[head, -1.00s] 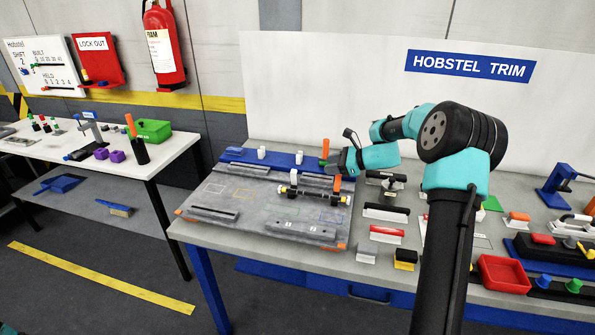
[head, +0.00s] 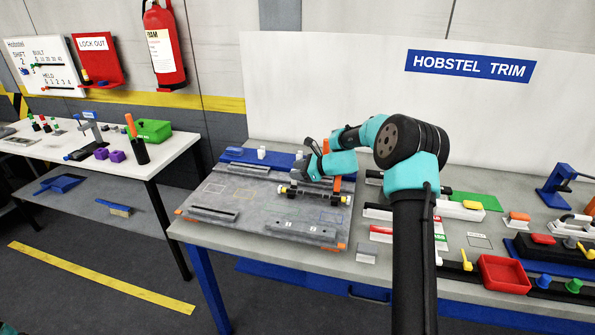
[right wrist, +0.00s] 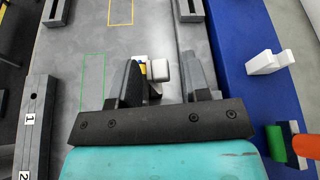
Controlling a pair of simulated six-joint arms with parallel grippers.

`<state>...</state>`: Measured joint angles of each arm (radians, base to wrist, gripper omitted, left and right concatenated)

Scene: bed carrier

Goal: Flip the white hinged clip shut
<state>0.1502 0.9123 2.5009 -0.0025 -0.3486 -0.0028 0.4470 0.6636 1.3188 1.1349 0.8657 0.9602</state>
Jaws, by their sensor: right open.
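My right gripper (head: 302,172) is over the grey fixture board (head: 255,215) on the table, pointing down and left near the black bar assembly (head: 318,195) with yellow and white parts. In the right wrist view the gripper (right wrist: 162,78) is open. A small white block (right wrist: 159,70) with yellow and blue beside it shows between the fingers; I cannot tell if they touch it. A white notched clip (right wrist: 270,62) stands on the blue strip (right wrist: 232,70), to the right of the fingers. Another white piece (head: 262,153) stands on this strip in the head view. Which piece is the hinged clip is unclear.
An orange handle (right wrist: 306,147) and a green cylinder (right wrist: 275,143) stand close to the gripper's right. Grey rails (head: 213,214) lie on the board. A red tray (head: 503,273) and several tools crowd the table's right side. My arm hides part of the table.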

